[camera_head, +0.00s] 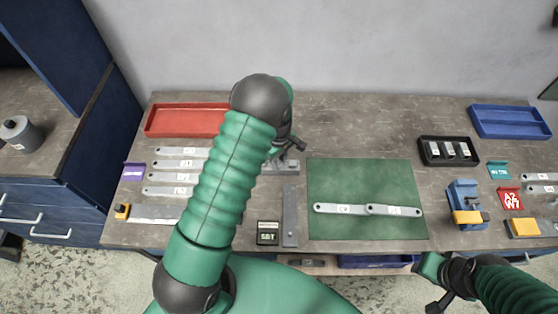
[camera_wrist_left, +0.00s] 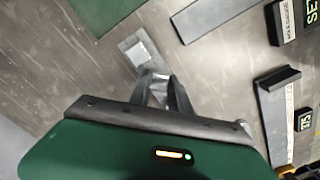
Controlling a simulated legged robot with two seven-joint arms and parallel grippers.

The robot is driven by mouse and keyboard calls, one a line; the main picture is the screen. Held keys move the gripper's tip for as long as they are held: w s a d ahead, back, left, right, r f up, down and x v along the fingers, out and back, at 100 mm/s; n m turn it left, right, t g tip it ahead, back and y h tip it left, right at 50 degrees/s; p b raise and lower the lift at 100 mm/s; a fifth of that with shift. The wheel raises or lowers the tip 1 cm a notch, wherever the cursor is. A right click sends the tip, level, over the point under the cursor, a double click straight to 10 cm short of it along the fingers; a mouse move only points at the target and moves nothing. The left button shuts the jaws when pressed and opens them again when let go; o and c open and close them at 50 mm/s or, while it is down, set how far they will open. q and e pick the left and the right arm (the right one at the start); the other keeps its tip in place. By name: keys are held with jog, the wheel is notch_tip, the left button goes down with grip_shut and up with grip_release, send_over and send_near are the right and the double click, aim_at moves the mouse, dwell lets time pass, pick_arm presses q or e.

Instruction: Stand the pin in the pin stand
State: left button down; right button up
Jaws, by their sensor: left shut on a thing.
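My left gripper (camera_head: 288,150) is over the middle of the bench, left of the green mat, partly hidden by its own arm. In the left wrist view its fingers (camera_wrist_left: 165,92) are closed together just at a small grey metal piece (camera_wrist_left: 145,55) with a flat plate, likely the pin stand. The grey plate also shows below the gripper in the head view (camera_head: 284,167). The pin is not clearly seen; what the fingers hold is hidden between them. My right gripper (camera_head: 438,302) is low at the right, off the bench's front edge; its jaw opening is unclear.
A green mat (camera_head: 350,180) carries two joined flat brackets (camera_head: 366,209). A grey bar (camera_head: 290,215) and a SET block (camera_head: 268,233) lie near the front edge. A red tray (camera_head: 185,120), black holder (camera_head: 448,151), blue tray (camera_head: 508,121) and blue fixture (camera_head: 465,205) stand around.

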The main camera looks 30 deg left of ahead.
pick_arm(q)
jog(key=c, duration=1.1)
grip_release()
jog(key=shift+c, duration=0.2)
notch_tip(320, 180, up, 17)
jog(key=b, duration=0.2)
jog(key=shift+f, duration=0.15)
jog(key=s+d+f+m+t, duration=0.1)
jog(key=s+d+m, duration=0.4)
jog(key=s+m, duration=0.2)
jog(key=s+d+f+m+t+b, duration=0.1)
jog(key=s+d+f+m, duration=0.1)
jog(key=s+d+m, duration=0.3)
jog(key=s+m, duration=0.3)
jog(key=shift+s+d+f+t, duration=0.2)
jog(key=shift+s+d+t, duration=0.1)
jog(key=shift+d, duration=0.1)
